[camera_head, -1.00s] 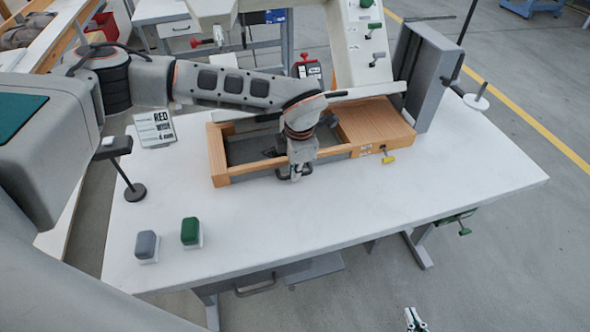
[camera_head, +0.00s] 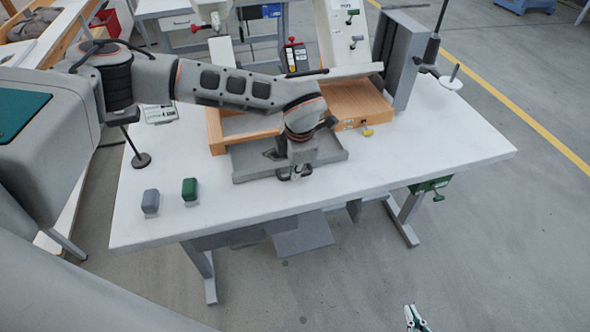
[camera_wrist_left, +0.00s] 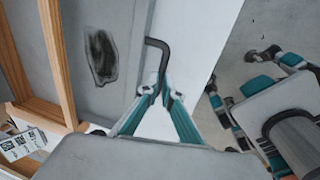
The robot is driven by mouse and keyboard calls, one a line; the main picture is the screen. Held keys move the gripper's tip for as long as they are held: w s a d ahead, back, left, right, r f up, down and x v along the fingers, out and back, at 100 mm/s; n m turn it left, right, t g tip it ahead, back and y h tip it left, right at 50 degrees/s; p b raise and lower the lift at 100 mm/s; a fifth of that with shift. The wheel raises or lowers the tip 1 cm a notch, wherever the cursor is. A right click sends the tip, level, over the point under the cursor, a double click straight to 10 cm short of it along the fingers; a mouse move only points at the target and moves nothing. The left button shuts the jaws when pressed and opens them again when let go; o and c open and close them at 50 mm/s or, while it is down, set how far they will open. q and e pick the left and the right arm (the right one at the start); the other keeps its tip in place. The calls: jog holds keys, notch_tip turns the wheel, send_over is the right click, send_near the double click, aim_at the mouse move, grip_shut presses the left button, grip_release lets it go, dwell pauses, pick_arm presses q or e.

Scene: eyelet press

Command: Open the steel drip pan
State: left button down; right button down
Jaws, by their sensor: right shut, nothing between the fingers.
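The steel drip pan (camera_head: 246,164) is a shallow grey tray standing partly out of the front of the wooden frame (camera_head: 216,132). In the left wrist view the pan (camera_wrist_left: 122,25) has a dark smear on its floor and a dark bent handle (camera_wrist_left: 158,45) at its front wall. My left gripper (camera_head: 294,173) is at the front of the pan; in the wrist view its teal fingers (camera_wrist_left: 163,92) close on the handle. In the head view my arm hides part of the pan.
The white table (camera_head: 420,140) has clear room right of and in front of the pan. A grey-topped button (camera_head: 151,202) and a green-topped button (camera_head: 190,190) stand front left. A black stand (camera_head: 140,159) is at the left.

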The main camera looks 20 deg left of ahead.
pick_arm(q)
jog(key=c, duration=2.5)
grip_release()
jog(key=shift+s+d, duration=0.3)
jog(key=shift+s, duration=0.25)
jog(key=shift+c, duration=0.2)
jog(key=shift+o, duration=0.5)
jog(key=shift+w+a+f, duration=0.3)
jog(key=shift+w+a, duration=0.05)
jog(key=shift+w, duration=0.1)
jog(key=shift+s, duration=0.1)
jog(key=shift+d+r, duration=0.1)
jog(key=shift+d, duration=0.05)
pick_arm(e)
jog(key=shift+w+r, duration=0.1)
jog(key=shift+r, duration=0.15)
pick_arm(q)
jog(key=shift+s, duration=0.1)
pick_arm(e)
jog(key=shift+s+f, duration=0.25)
jog(key=shift+f, duration=0.05)
